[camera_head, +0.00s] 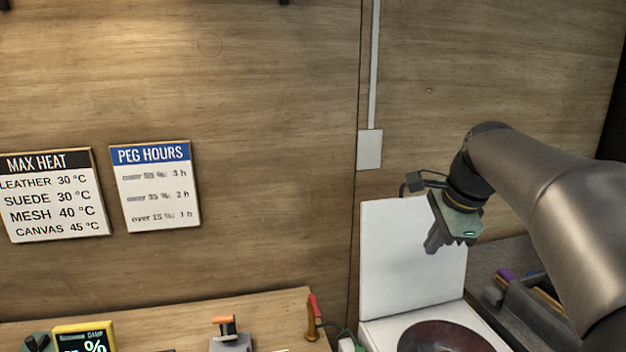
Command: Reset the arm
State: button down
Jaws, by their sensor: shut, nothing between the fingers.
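My gripper (434,246) hangs at the end of my arm on the right side of the head view. It points down and a little left, in front of a white upright panel (388,262). Its fingers are together, with nothing seen between them. It is above and apart from the things on the bench below.
A white unit with a dark reddish round bowl or disc (445,338) is below my gripper. A dark rack (520,305) stands to its right. A wooden bench (270,310) at lower left holds a yellow-framed damp meter (84,328) and an orange-topped tool (224,322). Signs hang behind.

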jog(key=s+a+f+n+g+h+b, duration=0.1)
jog(key=s+a+f+n, duration=0.2)
jog(key=s+f+n, duration=0.5)
jog(key=s+a+f+n+g, duration=0.2)
jog(key=s+a+f+n, duration=0.2)
jog(key=s+f+n, duration=0.5)
jog(key=s+f, duration=0.5)
jog(key=s, duration=0.2)
jog(key=shift+a+f+n+h+b, duration=0.15)
jog(key=shift+f+n+h+b, duration=0.15)
jog(key=shift+f+h+b, duration=0.1)
